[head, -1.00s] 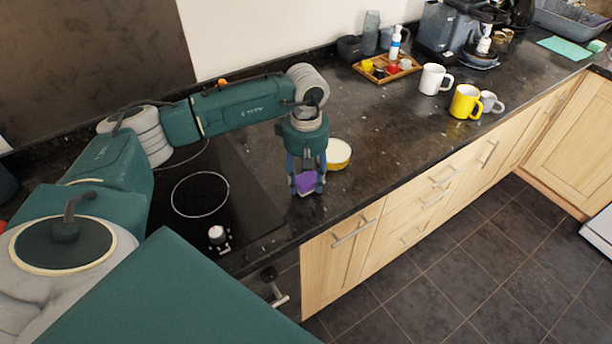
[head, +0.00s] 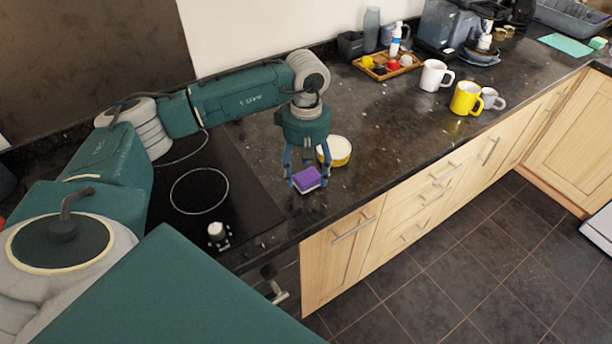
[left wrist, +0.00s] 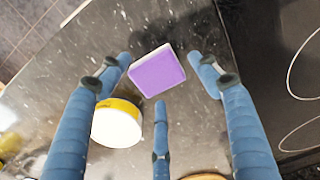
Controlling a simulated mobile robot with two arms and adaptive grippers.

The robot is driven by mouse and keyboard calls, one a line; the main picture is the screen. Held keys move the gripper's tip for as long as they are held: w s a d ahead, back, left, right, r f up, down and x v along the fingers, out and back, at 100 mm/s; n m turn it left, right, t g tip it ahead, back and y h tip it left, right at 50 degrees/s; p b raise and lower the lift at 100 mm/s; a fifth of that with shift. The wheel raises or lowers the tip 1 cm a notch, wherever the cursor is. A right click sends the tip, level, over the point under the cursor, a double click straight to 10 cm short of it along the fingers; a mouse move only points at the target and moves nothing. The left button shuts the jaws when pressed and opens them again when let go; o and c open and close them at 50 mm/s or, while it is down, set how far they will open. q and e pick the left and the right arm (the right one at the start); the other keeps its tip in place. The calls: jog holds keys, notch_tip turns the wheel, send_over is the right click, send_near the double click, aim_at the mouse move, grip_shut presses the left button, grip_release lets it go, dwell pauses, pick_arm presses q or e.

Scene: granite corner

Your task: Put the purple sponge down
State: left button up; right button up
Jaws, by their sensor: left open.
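The purple sponge (head: 306,180), with a pale underside, lies on the dark granite counter near its front edge, just right of the hob. It also shows in the left wrist view (left wrist: 157,72), between the blue fingers and with a gap on each side. My left gripper (head: 305,183) points down over the sponge with its fingers spread open around it. In the left wrist view the open fingers (left wrist: 163,75) are clear of the sponge. My right gripper is not in view.
A yellow and white round tub (head: 335,151) stands close behind the gripper. The black hob (head: 235,195) is to the left. White (head: 432,76) and yellow (head: 466,98) mugs and a wooden tray (head: 388,74) stand farther right. The counter between is clear.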

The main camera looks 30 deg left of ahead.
aim_at(306, 177)
pick_arm(q)
notch_tip(306, 177, up, 10)
jog(key=b, duration=0.2)
jog(key=shift+b, duration=0.3)
dwell(0.3)
